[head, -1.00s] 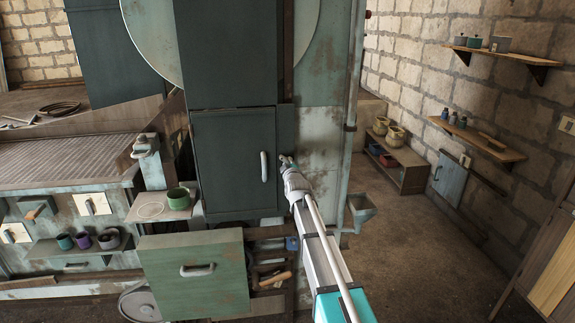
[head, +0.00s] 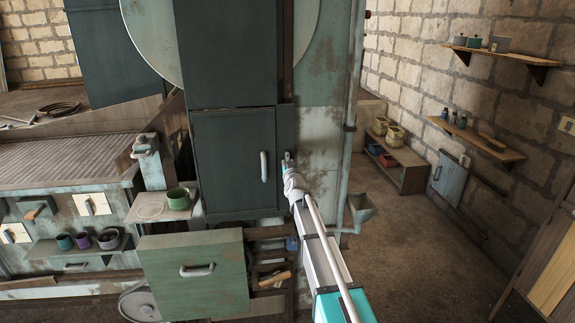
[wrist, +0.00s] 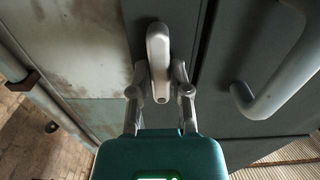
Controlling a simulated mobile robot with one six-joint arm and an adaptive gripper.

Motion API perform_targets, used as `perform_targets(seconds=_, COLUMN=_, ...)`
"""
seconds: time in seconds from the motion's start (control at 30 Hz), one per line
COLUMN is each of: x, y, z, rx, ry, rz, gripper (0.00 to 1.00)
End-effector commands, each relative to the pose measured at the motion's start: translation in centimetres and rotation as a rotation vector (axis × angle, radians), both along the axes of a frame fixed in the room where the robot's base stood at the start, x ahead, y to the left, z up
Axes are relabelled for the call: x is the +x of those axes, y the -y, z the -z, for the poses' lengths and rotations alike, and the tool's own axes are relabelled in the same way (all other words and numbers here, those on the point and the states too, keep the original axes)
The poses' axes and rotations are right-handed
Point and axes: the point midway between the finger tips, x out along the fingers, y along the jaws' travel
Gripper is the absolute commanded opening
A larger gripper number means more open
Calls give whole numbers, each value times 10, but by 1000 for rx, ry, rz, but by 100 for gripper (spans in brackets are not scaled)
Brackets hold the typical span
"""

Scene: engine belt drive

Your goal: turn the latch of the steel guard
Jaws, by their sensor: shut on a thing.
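The steel guard (head: 234,160) is a dark grey-green door with a pale vertical handle (head: 264,166), which also shows at the right of the wrist view (wrist: 285,75). The latch (wrist: 158,62) is a light grey lever on the dark strip beside the door. It hangs roughly upright in the wrist view. My gripper (wrist: 160,92) has a finger on each side of the latch's lower part and is shut on it. In the head view my gripper (head: 288,163) is at the strip just right of the door handle, and largely covers the latch.
A green drawer front (head: 195,273) juts out below the guard. A green cup (head: 179,198) stands on a small ledge to the left.

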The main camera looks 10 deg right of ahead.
Motion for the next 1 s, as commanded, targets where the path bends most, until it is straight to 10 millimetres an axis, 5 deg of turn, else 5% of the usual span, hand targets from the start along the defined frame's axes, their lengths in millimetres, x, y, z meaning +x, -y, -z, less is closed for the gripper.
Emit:
perform_targets(seconds=0.6, x=-1, y=-1, z=1, rx=58, ry=-2, rz=-2, gripper=0)
perform_targets(seconds=0.63, x=-1, y=-1, z=1, rx=59, ry=-2, rz=-2, gripper=28)
perform_targets(seconds=0.8, x=-1, y=-1, z=1, rx=57, ry=-2, rz=-1, gripper=59)
perform_targets(seconds=1.0, x=0, y=-1, z=0, rx=57, ry=-1, rz=-1, gripper=59)
